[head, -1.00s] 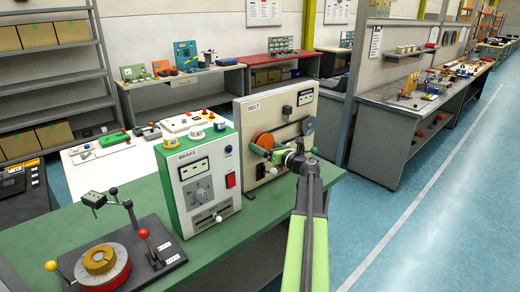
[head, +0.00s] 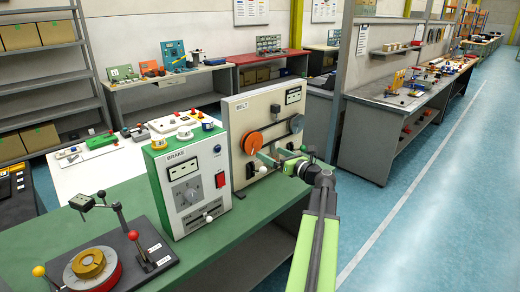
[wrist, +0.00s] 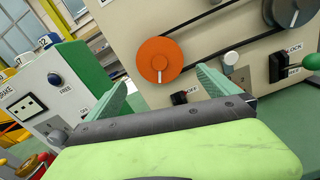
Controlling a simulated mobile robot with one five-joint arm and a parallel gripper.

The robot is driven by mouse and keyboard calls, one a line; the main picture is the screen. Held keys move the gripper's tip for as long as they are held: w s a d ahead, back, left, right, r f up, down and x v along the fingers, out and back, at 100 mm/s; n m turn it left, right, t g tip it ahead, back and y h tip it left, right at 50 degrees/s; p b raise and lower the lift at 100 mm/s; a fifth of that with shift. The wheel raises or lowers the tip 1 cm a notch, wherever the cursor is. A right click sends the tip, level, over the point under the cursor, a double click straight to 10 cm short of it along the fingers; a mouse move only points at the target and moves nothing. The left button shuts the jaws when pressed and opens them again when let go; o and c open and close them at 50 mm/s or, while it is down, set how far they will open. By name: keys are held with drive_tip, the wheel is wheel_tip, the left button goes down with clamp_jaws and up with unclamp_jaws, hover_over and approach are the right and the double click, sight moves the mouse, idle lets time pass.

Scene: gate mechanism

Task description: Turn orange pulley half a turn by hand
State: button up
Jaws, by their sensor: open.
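The orange pulley (head: 253,143) is mounted on the front of the cream BELT panel (head: 237,108). My gripper (head: 268,157) is in front of the panel, just below and right of the orange pulley in the head view. In the wrist view its green fingers (wrist: 165,80) are open and apart, with the pulley appearing between and above their tips. I see no contact with the pulley.
The BRAKE box (head: 187,185) stands to the left. A fixture with a ringed disc (head: 95,268) is at the front left of the green bench.

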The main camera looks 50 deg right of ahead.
drive_tip(key=s, duration=0.6)
drive_tip(key=shift+s+a, duration=0.15)
drive_tip(key=shift+a, duration=0.1)
